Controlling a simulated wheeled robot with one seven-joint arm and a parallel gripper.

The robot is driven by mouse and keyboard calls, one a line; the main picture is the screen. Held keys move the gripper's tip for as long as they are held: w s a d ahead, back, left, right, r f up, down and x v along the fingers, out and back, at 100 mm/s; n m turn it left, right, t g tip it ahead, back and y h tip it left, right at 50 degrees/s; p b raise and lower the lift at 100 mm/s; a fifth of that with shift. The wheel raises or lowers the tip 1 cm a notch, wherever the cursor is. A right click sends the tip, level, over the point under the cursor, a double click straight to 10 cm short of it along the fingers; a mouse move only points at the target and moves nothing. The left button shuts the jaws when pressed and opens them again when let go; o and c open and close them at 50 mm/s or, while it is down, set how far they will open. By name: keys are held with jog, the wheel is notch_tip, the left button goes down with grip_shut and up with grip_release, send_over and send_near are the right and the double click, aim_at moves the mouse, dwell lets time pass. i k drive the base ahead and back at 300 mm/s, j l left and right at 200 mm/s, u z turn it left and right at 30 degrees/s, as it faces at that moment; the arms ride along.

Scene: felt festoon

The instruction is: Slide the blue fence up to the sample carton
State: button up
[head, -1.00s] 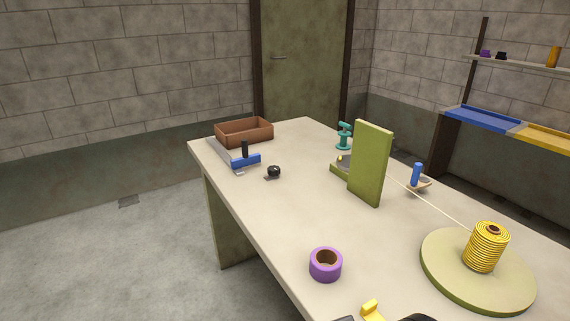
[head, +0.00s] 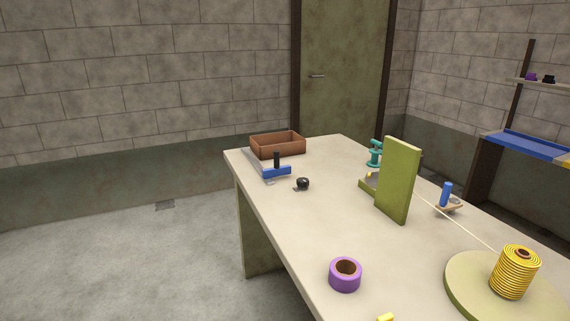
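The blue fence (head: 277,171) is a small blue bar with an upright black handle (head: 277,158). It sits near the table's far left edge, on a grey rail (head: 255,162) that runs back along that edge. A brown open-topped carton (head: 278,146) stands behind the fence at the far left corner of the table; I cannot tell for sure that it is the sample carton. A gap shows between it and the fence. My gripper is not in view.
A black knob (head: 303,184) sits right of the fence. A purple tape roll (head: 345,275) lies at the near left edge. A green upright panel (head: 397,180), a teal device (head: 375,153), a blue-handled tool (head: 446,196) and a yellow spool (head: 514,272) with a taut cord stand at right.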

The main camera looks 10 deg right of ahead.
aim_at(278, 170)
jog(key=i+j, duration=0.35)
jog(key=i, duration=0.15)
jog(key=i+j, duration=0.3)
jog(key=i, duration=0.2)
jog(key=z, duration=0.05)
